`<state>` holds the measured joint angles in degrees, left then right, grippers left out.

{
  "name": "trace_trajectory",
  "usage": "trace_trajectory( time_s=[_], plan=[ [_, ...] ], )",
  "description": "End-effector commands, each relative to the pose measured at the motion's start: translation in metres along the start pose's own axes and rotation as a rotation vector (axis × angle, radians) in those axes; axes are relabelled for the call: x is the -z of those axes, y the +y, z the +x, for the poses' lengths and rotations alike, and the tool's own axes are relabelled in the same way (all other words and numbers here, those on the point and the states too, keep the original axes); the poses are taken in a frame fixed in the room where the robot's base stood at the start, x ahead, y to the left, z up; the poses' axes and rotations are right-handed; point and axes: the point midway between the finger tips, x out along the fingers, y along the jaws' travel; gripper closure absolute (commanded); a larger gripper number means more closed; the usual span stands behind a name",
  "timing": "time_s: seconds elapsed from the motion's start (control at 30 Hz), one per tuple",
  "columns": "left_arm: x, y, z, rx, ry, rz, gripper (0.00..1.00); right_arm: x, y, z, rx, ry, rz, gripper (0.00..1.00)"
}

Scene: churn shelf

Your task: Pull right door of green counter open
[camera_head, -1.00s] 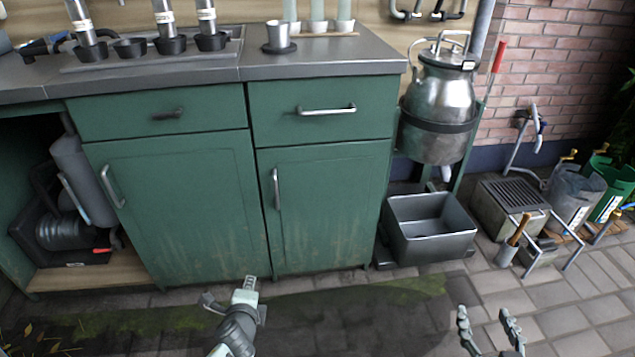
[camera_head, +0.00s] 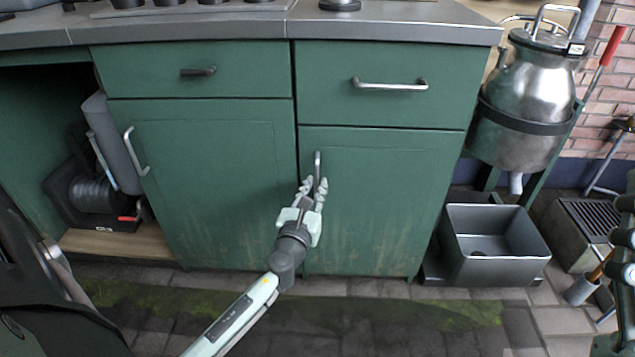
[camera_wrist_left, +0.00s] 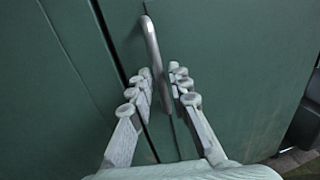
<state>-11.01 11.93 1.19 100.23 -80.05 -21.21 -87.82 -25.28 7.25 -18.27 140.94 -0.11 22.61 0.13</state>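The green counter (camera_head: 200,140) stands ahead with its right door (camera_head: 385,200) shut in its frame. The door's upright metal handle (camera_head: 317,168) is near the door's left edge; it also shows in the left wrist view (camera_wrist_left: 153,50). My left gripper (camera_head: 312,186) is at the handle's lower part. In the left wrist view its fingers (camera_wrist_left: 160,80) are apart, one on each side of the handle, with small gaps visible. My right gripper (camera_head: 624,240) is partly in view at the right edge of the head view, cut off and away from the counter.
The left door (camera_head: 200,190) and the drawer (camera_head: 385,85) above the right door are shut. A grey bin (camera_head: 490,268) stands on the floor right of the counter, below a metal churn (camera_head: 525,110). Mossy paving (camera_head: 400,310) in front is clear apart from my arm.

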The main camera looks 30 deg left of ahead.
Motion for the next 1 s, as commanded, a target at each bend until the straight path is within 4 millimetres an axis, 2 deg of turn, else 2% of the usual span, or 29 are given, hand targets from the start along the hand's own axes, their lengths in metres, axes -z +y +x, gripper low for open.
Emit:
trace_trajectory(
  time_s=[0.2,0.47,0.6,1.0],
  plan=[
    [0.000,0.000,0.018,0.000,0.000,0.001,0.82,0.000,0.000,0.000,0.000,0.004,-0.001,0.44],
    [0.001,0.000,0.018,0.000,0.001,0.000,0.82,0.000,0.000,0.000,0.001,0.004,-0.001,0.44],
    [0.001,0.000,0.018,0.000,0.001,-0.001,0.99,0.000,0.000,0.000,0.001,0.004,-0.002,0.44],
    [0.001,0.000,0.018,0.000,0.001,-0.001,1.00,0.000,0.000,0.000,0.001,0.004,-0.002,0.44]
  ],
)
